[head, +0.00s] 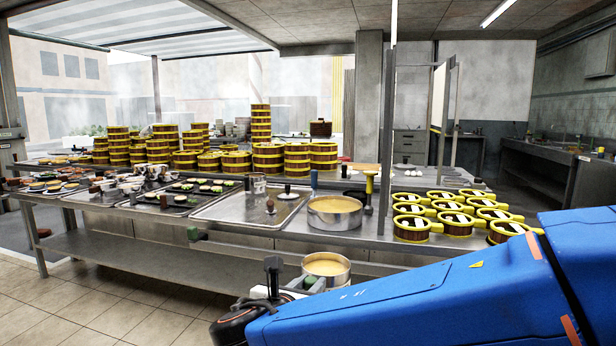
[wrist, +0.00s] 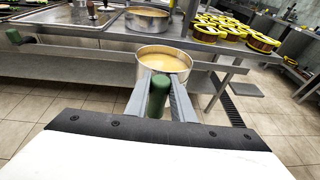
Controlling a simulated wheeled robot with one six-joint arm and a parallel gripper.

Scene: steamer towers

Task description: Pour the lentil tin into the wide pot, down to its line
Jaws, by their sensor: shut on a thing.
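The lentil tin (head: 326,280) is a round metal vessel with yellow-orange contents, held in front of the table and lower than its top. It looks about upright. My gripper (head: 300,286) is shut on its green handle (wrist: 157,97); the tin (wrist: 165,63) sits just beyond the fingers in the wrist view. The wide pot (head: 335,220) is a broad, low metal pot on the table, above and behind the tin, with yellowish contents showing inside. It also shows in the wrist view (wrist: 147,24). I cannot make out a line on either vessel.
The steel table (head: 290,236) has a front edge between the tin and the pot. A tray (head: 230,208) lies left of the pot, and several yellow-rimmed steamers (head: 411,228) stand right. A green handle (head: 192,233) juts from the front edge. The lower shelf (head: 130,250) is bare.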

